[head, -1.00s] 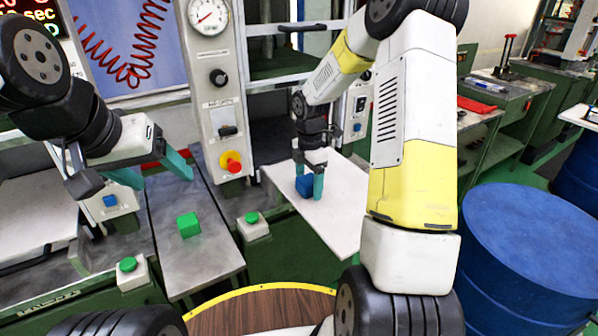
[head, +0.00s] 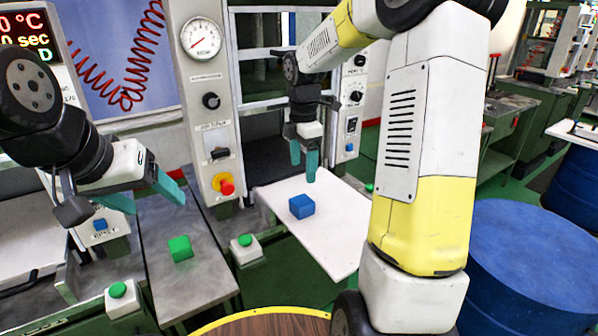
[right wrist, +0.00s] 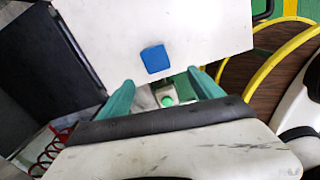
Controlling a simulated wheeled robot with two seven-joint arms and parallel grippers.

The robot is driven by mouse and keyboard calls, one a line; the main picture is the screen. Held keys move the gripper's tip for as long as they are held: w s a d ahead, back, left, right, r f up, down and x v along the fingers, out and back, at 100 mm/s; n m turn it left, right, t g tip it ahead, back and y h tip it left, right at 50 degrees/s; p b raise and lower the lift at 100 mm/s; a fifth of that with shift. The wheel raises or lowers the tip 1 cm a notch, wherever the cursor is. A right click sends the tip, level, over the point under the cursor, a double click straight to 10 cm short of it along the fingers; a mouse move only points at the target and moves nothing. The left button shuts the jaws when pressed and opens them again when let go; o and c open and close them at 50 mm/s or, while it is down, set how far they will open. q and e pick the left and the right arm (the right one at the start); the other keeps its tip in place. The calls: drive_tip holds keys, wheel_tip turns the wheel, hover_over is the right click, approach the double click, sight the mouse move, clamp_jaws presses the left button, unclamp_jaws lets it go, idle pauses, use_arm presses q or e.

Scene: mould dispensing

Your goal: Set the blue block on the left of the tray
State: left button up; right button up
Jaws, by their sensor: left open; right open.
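The blue block (head: 301,207) rests flat on the white tray (head: 335,245), on its left half near the left edge. The right wrist view also shows the block (right wrist: 155,59) on the tray (right wrist: 205,35), ahead of the fingers. My right gripper (head: 303,168) is open and empty, above and behind the block and apart from it. Its two teal fingers show in the right wrist view (right wrist: 160,90) with no object between them. My left gripper (head: 157,203) is open and empty at the left, over the grey metal bench.
A green block (head: 180,248) sits on the grey bench (head: 190,285). Green-button boxes (head: 247,248) stand by the bench and tray. A control panel with gauge (head: 207,100) rises behind. A blue drum (head: 540,270) stands at right. The tray's front part is clear.

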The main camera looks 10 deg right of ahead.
drive_tip(key=s+a+r+m+t+y, duration=0.1)
drive_tip(key=s+r+m+t, duration=0.2)
drive_tip(key=s+m, duration=0.7)
drive_tip(key=s+a+r+m+t+y, duration=0.1)
drive_tip(key=s+r+m+t, duration=0.1)
drive_tip(key=s+r+m, duration=0.4)
drive_tip(key=s+m, duration=0.3)
drive_tip(key=s, duration=0.3)
drive_tip(key=shift+s+r+m+t, duration=0.4)
